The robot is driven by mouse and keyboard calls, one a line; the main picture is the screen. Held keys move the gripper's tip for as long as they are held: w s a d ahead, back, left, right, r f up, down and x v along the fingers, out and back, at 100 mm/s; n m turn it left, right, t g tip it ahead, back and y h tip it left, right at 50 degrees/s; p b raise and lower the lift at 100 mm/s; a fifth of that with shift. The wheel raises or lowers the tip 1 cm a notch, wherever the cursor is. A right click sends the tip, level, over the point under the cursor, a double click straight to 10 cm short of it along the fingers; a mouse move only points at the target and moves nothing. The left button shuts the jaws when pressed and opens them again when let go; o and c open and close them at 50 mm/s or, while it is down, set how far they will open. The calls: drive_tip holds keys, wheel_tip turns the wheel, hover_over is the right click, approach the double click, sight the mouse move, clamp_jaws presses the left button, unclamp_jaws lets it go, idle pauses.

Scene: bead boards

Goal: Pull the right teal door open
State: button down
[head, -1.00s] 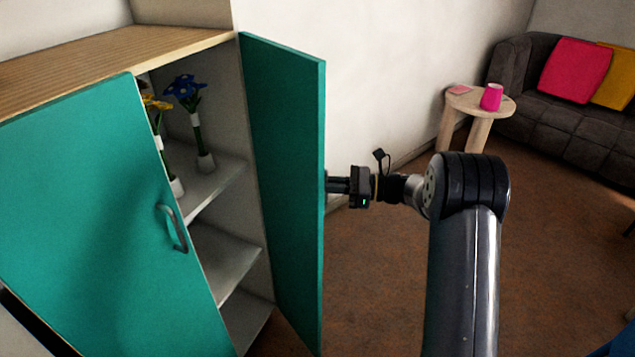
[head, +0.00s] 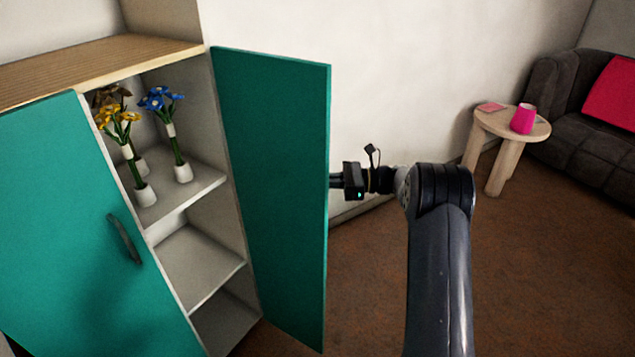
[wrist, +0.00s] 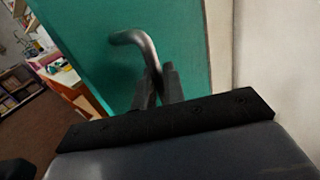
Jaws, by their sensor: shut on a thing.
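The right teal door (head: 275,190) stands swung wide open from the cabinet in the head view. My gripper (head: 335,181) is at the door's outer side, and its fingertips are hidden behind the door's edge there. In the wrist view, my gripper (wrist: 158,88) is shut on the metal handle (wrist: 135,40) of the teal door (wrist: 185,45). The left teal door (head: 85,230) is shut, with its curved handle (head: 124,238) showing.
The cabinet's shelves (head: 195,265) show, with vases of blue flowers (head: 161,100) and yellow flowers (head: 117,118) on the upper one. A round table (head: 510,128) with a pink cup (head: 523,118) and a dark sofa (head: 570,105) stand at the right. Brown floor (head: 560,270) is clear in front.

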idle(0.3)
drive_tip(key=c, duration=1.7)
unclamp_jaws()
drive_tip(key=shift+a, duration=0.1)
drive_tip(key=d, duration=0.3)
drive_tip(key=d+b, duration=0.1)
drive_tip(key=d, duration=0.6)
drive_tip(key=shift+s+d, duration=0.3)
drive_tip(key=shift+d, duration=0.1)
